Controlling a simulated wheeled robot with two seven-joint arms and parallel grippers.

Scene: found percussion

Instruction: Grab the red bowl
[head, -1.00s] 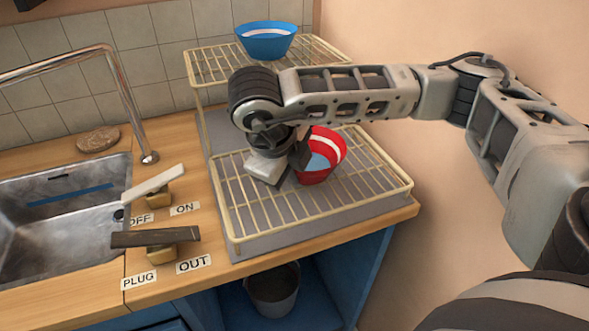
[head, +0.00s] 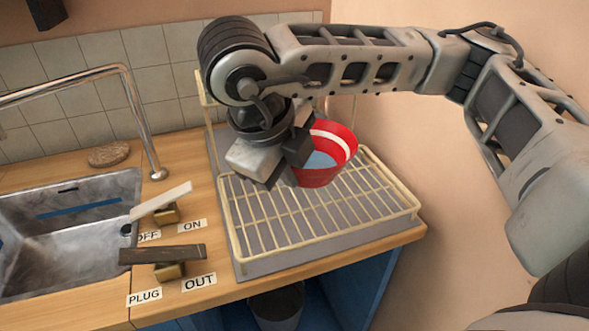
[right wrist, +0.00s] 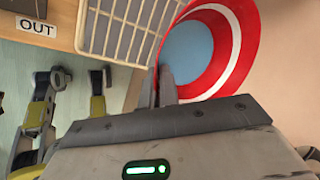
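The red bowl (head: 335,152) has a white band and a light blue inside. In the head view it is tilted and appears raised above the lower shelf of the wire dish rack (head: 330,208). My right gripper (head: 292,155) is at the bowl's left side, its fingers closed on the bowl's wall. In the right wrist view the bowl (right wrist: 213,50) fills the upper right, and the fingers (right wrist: 163,88) pinch its rim. My left gripper is not in the head view.
The sink (head: 70,225) and its curved faucet (head: 140,115) are at the left. Two levers stand on the wooden counter (head: 190,235) between sink and rack. A grey bucket (head: 277,305) sits below the counter. A wall is close on the right.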

